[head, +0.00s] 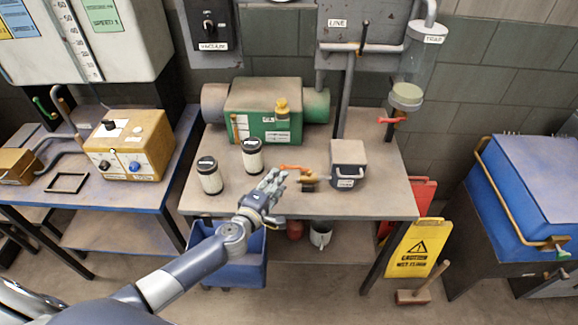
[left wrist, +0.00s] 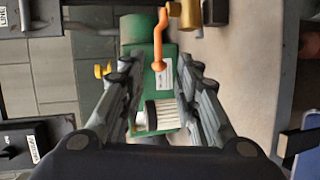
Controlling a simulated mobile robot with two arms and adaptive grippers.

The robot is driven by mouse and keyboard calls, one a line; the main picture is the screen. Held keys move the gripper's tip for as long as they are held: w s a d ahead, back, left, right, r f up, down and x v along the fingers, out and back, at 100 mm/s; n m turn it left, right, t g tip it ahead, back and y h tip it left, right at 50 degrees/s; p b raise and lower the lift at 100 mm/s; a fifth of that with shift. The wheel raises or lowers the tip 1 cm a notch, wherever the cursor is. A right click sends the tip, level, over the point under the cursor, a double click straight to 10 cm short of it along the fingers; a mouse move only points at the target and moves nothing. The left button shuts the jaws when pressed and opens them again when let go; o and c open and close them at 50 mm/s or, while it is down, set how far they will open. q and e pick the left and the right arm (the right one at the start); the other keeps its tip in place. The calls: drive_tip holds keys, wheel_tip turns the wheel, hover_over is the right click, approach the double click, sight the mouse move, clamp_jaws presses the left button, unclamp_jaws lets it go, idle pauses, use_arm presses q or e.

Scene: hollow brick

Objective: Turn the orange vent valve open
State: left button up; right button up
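The orange vent valve (head: 293,168) has an orange lever on a brass body (head: 309,182) near the front middle of the bench. In the left wrist view the orange lever (left wrist: 159,40) runs from the top down toward the space between my fingertips, with the brass body (left wrist: 188,12) at the top. My left gripper (head: 274,181) is just left of and in front of the lever. Its fingers (left wrist: 156,66) are spread and hold nothing. The lever's end appears between the tips, but I cannot tell the depth or any touch. My right gripper is not in view.
Two dark-capped jars (head: 209,176) (head: 253,156) stand left of the valve. A small grey box (head: 347,172) stands close on its right. Behind is a green-fronted box (head: 264,126). A red tap handle (head: 392,120) is at the back right. The bench (head: 385,190) is clear at front right.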

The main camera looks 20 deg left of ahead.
sight(288, 168)
use_arm(q)
drive_tip(key=b+x, duration=0.1)
drive_tip(key=x, duration=0.8)
clamp_jaws()
